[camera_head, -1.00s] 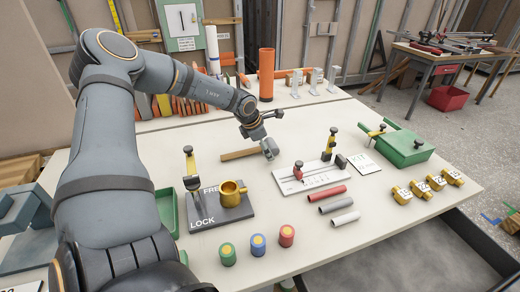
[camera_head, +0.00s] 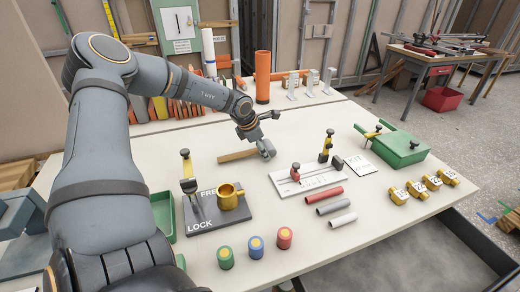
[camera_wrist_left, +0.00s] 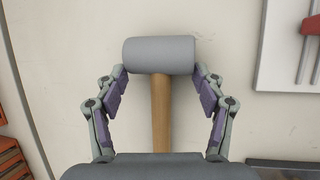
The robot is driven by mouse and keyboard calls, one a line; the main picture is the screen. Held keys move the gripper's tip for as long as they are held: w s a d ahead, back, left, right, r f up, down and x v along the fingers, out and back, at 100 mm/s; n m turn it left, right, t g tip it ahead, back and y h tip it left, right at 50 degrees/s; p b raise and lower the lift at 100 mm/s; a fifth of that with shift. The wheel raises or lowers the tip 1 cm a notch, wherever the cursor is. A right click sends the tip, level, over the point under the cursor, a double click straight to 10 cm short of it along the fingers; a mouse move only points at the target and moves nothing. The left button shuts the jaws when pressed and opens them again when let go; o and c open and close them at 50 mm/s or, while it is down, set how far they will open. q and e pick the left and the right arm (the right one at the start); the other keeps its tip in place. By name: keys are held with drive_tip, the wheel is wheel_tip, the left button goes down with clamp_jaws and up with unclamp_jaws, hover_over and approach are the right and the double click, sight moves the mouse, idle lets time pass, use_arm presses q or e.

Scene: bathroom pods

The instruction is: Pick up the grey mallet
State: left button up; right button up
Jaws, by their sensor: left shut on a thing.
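The grey mallet has a grey cylindrical head (camera_head: 267,149) and a wooden handle (camera_head: 236,156). It lies on the white table in the head view, its handle pointing left. In the left wrist view the mallet head (camera_wrist_left: 160,55) is at the top middle and the handle (camera_wrist_left: 161,115) runs down towards the palm. My left gripper (camera_wrist_left: 160,74) is shut on the mallet head, one finger at each end. In the head view my left gripper (camera_head: 260,136) is right above the head. I cannot tell whether the mallet touches the table. My right gripper is not in view.
Near the mallet are a FREE/LOCK board (camera_head: 214,219) with a brass cup (camera_head: 229,196), and a white fixture plate (camera_head: 307,180). Coloured cylinders (camera_head: 256,246), grey and red rods (camera_head: 329,207) and a green box (camera_head: 402,150) stand farther off. An orange tube (camera_head: 263,76) stands behind.

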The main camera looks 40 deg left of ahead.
use_arm(q)
wheel_tip(320, 180, up, 2)
drive_tip(key=shift+w+r+b, duration=0.15)
drive_tip(key=shift+r+b, duration=0.1)
drive_tip(key=shift+b, duration=0.1)
drive_tip(key=s+d+r+p, duration=1)
drive_tip(key=p, duration=1.2)
drive_tip(key=shift+r, duration=0.15)
